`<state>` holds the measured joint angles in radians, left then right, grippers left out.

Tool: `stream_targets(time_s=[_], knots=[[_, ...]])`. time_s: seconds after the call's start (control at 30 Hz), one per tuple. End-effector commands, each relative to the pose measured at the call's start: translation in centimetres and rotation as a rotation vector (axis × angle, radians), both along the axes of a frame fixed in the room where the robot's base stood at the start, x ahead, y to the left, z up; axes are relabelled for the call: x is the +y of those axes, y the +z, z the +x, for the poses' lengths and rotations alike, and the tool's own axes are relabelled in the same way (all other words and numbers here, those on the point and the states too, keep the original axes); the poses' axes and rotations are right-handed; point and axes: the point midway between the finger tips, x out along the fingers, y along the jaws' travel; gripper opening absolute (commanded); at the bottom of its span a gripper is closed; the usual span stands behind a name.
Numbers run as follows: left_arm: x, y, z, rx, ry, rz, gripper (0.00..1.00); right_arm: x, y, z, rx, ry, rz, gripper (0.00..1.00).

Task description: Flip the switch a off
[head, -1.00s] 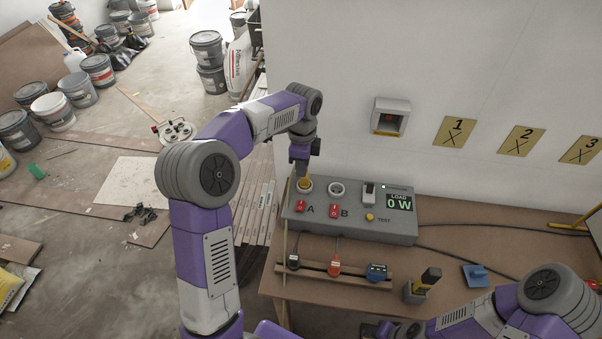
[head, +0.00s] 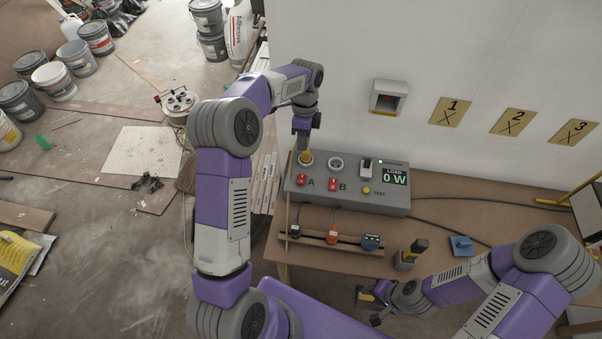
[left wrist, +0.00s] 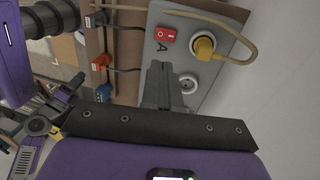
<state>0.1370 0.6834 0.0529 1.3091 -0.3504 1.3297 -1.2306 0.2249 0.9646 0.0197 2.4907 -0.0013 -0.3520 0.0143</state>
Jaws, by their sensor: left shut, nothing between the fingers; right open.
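The grey control box (head: 350,199) stands on the bench against the wall. Red rocker switch A (head: 302,180) is at its left, beside the letter A; its position is hard to tell. It also shows in the left wrist view (left wrist: 166,35). A yellow plug (left wrist: 204,47) sits in the socket by it. My left gripper (left wrist: 158,66) is shut and empty, over the box face, below switch A in the wrist view and apart from it. In the head view its tips are hard to make out. My right gripper (head: 372,308) is open near the bench's front edge.
Red switch B (head: 333,184), an empty socket (head: 336,163), a yellow test button (head: 366,191) and a display reading 0 W (head: 395,177) share the box. Several corded plugs lie on a wooden rack (head: 318,242). A yellow-and-black item (head: 411,253) stands in front.

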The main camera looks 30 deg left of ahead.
Motion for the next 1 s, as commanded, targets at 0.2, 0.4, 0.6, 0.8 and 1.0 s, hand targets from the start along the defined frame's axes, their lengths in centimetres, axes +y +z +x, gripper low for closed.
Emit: stream_targets(time_s=[0.2,0.4,0.6,0.8,1.0], knots=[[-0.1,-2.6,-0.6,0.005,0.000,0.000,0.00,0.0,-0.3,0.0,0.000,0.000,0.000,0.43],[-0.4,-6.8,-1.4,0.005,0.000,0.000,0.00,0.0,-0.6,0.0,0.000,0.000,0.000,0.43],[-0.6,-10.7,-2.1,0.004,0.000,0.000,0.00,0.0,-0.8,0.0,0.000,0.000,0.000,0.43],[-0.7,-13.0,-2.5,0.001,0.001,0.000,0.00,0.0,-0.8,0.0,0.000,0.000,0.000,0.43],[-0.7,-13.7,-2.6,0.000,0.001,0.000,0.00,0.0,-0.8,0.0,0.000,0.000,0.000,0.43]])
